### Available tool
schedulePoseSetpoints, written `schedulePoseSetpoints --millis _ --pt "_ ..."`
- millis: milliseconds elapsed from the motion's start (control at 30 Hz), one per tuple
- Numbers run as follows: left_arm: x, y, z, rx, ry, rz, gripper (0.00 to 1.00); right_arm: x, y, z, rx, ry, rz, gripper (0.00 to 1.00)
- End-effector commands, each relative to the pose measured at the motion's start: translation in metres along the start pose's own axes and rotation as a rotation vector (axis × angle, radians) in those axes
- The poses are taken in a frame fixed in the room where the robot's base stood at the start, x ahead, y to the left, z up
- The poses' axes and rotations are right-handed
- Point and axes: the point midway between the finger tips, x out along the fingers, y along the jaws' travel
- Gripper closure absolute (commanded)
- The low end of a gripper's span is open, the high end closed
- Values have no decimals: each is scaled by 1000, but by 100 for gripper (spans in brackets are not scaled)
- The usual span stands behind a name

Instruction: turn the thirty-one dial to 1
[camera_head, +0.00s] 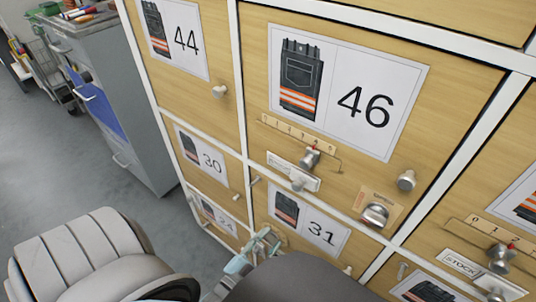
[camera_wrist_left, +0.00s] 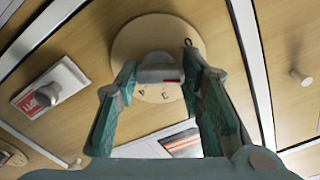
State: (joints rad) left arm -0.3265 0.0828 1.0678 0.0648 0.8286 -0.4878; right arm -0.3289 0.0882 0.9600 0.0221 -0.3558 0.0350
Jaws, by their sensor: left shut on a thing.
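The thirty-one door carries a label (camera_head: 322,232) with a trousers picture in the head view. Its dial is hidden there behind my left gripper (camera_head: 262,243) and arm. In the left wrist view a round wooden dial plate (camera_wrist_left: 128,45) shows, with a few numerals along its lower edge, seemingly 4 and 3. A grey knob (camera_wrist_left: 158,68) with a red mark on its lower right side stands at its middle. My left gripper (camera_wrist_left: 160,75) is shut on this knob, one green finger on each side. My right gripper is not in view.
The forty-six door (camera_head: 440,110) above has a slider scale (camera_head: 298,133) and several protruding knobs. Door thirty (camera_head: 195,150) is to the left. A grey cabinet (camera_head: 125,120) stands beyond the lockers. The floor (camera_head: 70,170) at left is open.

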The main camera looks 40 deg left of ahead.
Motion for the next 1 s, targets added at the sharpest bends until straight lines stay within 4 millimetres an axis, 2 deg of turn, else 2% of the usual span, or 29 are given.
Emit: schedulePoseSetpoints --millis 333,367,467,800,867,1000 --pt "-1 1 1 2 -4 2 92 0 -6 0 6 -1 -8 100" --pt "-1 1 1 2 -4 2 60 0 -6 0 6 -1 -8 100" --pt "-1 1 1 2 -3 2 44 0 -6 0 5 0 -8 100" --pt "-3 0 0 1 -2 1 44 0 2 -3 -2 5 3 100" --pt "-10 1 1 1 -3 2 44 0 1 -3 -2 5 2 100" --pt "-43 1 2 1 -6 4 44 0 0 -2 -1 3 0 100"
